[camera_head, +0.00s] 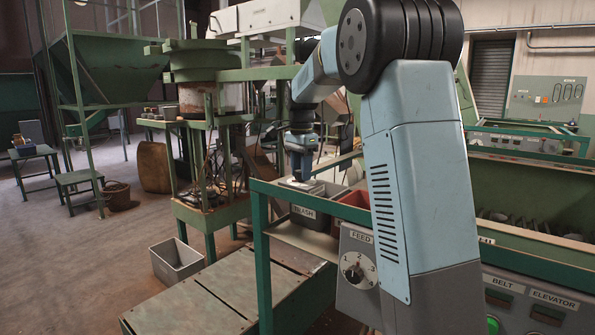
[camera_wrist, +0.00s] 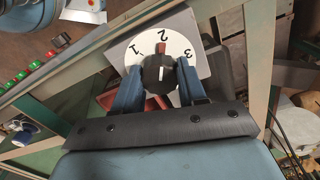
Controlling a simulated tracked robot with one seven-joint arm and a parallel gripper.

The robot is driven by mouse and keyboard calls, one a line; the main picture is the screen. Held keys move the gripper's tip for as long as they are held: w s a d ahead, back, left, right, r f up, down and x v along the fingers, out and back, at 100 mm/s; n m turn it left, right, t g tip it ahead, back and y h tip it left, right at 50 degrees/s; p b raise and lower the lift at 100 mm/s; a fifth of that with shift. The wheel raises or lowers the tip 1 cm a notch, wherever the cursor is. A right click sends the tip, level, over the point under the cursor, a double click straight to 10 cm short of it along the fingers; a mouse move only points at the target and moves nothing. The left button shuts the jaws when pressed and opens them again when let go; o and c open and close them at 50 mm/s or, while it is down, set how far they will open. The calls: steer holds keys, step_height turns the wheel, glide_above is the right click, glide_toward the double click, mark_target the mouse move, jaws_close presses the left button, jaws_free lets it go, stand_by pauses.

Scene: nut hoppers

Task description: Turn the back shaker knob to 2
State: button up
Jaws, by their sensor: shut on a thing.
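The dark round shaker knob (camera_wrist: 159,74) sits on a white dial (camera_wrist: 133,60) marked 1, 2 and 3 in the wrist view. A white line on the knob and a reddish-brown pointer above it point at the 2. My gripper (camera_wrist: 158,84) is shut on the knob, with one blue finger at each side. In the head view my gripper (camera_head: 301,172) points down beyond the green frame, over a small grey plate. The knob itself cannot be made out there.
A second dial marked FEED (camera_head: 354,270) is on the near grey panel. A grey bin (camera_head: 308,219) and a red bin (camera_head: 352,198) stand below my gripper. Green frame rails (camera_head: 262,240) run close by. An open grey box (camera_head: 177,261) is on the floor.

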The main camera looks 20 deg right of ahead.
steer(key=shift+s+a+f, duration=0.1)
steer(key=shift+s+f, duration=0.05)
steer(key=shift+f, duration=0.05)
steer(key=o, duration=0.8)
steer(key=shift+o, duration=1.3)
steer(key=shift+r, duration=0.1)
steer(key=shift+r, duration=0.15)
step_height(320, 180, up, 13)
steer(key=shift+r, duration=0.2)
